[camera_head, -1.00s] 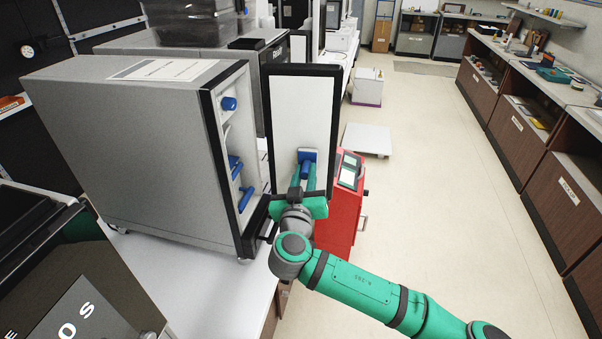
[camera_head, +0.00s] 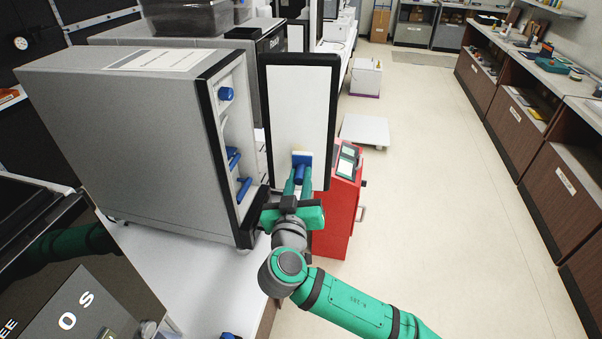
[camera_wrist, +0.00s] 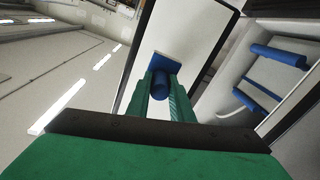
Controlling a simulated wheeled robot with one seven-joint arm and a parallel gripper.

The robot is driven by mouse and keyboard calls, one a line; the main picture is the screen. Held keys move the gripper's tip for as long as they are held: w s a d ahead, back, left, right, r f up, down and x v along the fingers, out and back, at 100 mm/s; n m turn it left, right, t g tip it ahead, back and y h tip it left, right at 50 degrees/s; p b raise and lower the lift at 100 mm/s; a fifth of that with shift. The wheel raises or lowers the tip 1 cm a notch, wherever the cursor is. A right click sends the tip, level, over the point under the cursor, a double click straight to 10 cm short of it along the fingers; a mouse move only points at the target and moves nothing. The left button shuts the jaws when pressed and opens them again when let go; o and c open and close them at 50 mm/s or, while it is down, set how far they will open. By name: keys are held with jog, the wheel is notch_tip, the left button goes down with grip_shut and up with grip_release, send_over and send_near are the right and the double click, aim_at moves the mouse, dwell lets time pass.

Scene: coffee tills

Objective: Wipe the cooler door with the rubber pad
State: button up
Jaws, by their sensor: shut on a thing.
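The cooler door (camera_head: 297,95) stands swung open, a white panel with a black frame, at the right of the grey cooler (camera_head: 140,140). It also shows in the wrist view (camera_wrist: 195,32). My gripper (camera_head: 298,180) is shut on the blue handle of the rubber pad (camera_head: 302,159). In the wrist view the blue pad (camera_wrist: 163,64) lies against or very close to the white panel, low on it. I cannot tell for sure that they touch. The fingers hide part of the handle.
Blue taps or handles (camera_head: 243,188) sit inside the cooler's open front. A red cabinet (camera_head: 336,213) stands just behind and right of the door. A white counter (camera_head: 190,285) lies under the cooler. The floor (camera_head: 430,200) at the right is mostly clear.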

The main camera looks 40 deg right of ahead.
aim_at(304, 168)
jog(key=shift+s+a, duration=0.1)
dwell(0.3)
jog(key=shift+v, duration=1.4)
jog(key=shift+n+t+y, duration=0.3)
jog(key=shift+y, duration=0.1)
jog(key=shift+s+d+x, duration=0.1)
jog(key=shift+x, duration=1.15)
jog(key=shift+s+d+x, duration=0.1)
jog(key=shift+d+x, duration=0.05)
jog(key=shift+x, duration=1.05)
jog(key=shift+s+d+x, duration=0.1)
jog(key=shift+x, duration=1.15)
jog(key=shift+f, duration=0.1)
jog(key=shift+x, duration=1.15)
jog(key=shift+w+a, duration=0.1)
jog(key=shift+a, duration=0.05)
